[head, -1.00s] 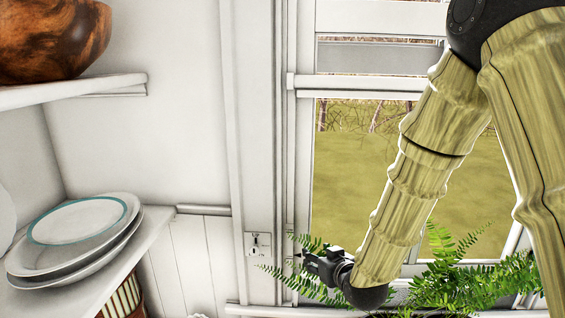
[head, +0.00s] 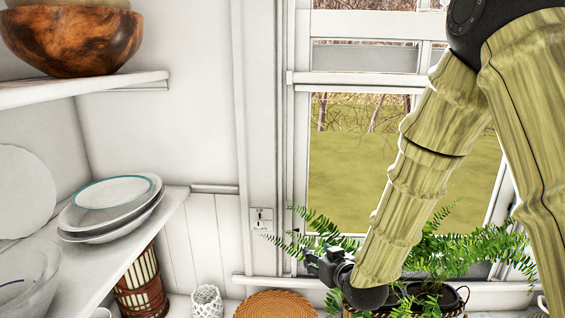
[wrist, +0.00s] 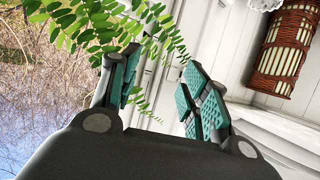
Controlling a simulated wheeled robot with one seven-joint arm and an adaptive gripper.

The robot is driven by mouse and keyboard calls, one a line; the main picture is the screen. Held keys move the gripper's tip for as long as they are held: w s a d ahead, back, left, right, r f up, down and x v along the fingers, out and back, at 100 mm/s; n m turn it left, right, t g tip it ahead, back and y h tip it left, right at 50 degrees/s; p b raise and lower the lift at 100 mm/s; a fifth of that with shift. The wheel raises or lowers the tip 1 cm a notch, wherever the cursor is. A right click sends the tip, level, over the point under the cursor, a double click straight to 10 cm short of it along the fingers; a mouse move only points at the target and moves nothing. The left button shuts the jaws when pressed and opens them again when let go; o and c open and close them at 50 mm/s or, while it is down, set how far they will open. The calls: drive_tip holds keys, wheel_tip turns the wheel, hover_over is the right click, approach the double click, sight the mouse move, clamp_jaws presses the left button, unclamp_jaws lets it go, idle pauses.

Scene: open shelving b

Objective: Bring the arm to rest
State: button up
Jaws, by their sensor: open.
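My gripper (head: 322,262) is at the end of my arm in the lower middle of the head view, in front of the window and beside the fern. In the wrist view my gripper (wrist: 155,90) shows two teal-padded fingers spread apart with nothing between them. Fern leaves (wrist: 100,20) hang close by the left finger in that view; whether they touch it I cannot tell. In the head view the fern (head: 440,250) is partly hidden behind my arm.
At left, a shelf (head: 120,255) bears stacked plates (head: 110,205) and a glass bowl (head: 25,275). A wooden bowl (head: 75,38) stands on the upper shelf. Below are a red-brown basket (head: 142,285), a white lattice holder (head: 207,302) and a woven round mat (head: 275,305).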

drive_tip(key=s+d+f+m+g+h, duration=0.1)
drive_tip(key=s+d+f+g, duration=0.1)
drive_tip(key=s+f, duration=0.55)
drive_tip(key=s+d+f+g+h, duration=0.15)
drive_tip(key=s+f, duration=0.25)
drive_tip(key=f, duration=0.6)
drive_tip(key=s+d+f+m+g, duration=0.1)
drive_tip(key=s+d+f+g, duration=0.2)
drive_tip(key=s+f, duration=0.35)
drive_tip(key=s+d+f+m+g+h, duration=0.1)
drive_tip(key=s+d+f+g, duration=0.1)
drive_tip(key=s+f, duration=0.5)
drive_tip(key=s+d+f+g, duration=0.2)
drive_tip(key=s+f, duration=0.2)
drive_tip(key=s, duration=0.7)
drive_tip(key=s+d+f+m+g+h, duration=0.1)
drive_tip(key=s+d+f+g, duration=0.15)
drive_tip(key=s+f, duration=0.45)
wheel_tip(320, 180, down, 13)
drive_tip(key=s+b, duration=0.1)
drive_tip(key=b, duration=1.4)
drive_tip(key=shift+s+f, duration=0.15)
drive_tip(key=shift+f, duration=0.05)
drive_tip(key=shift+s, duration=0.1)
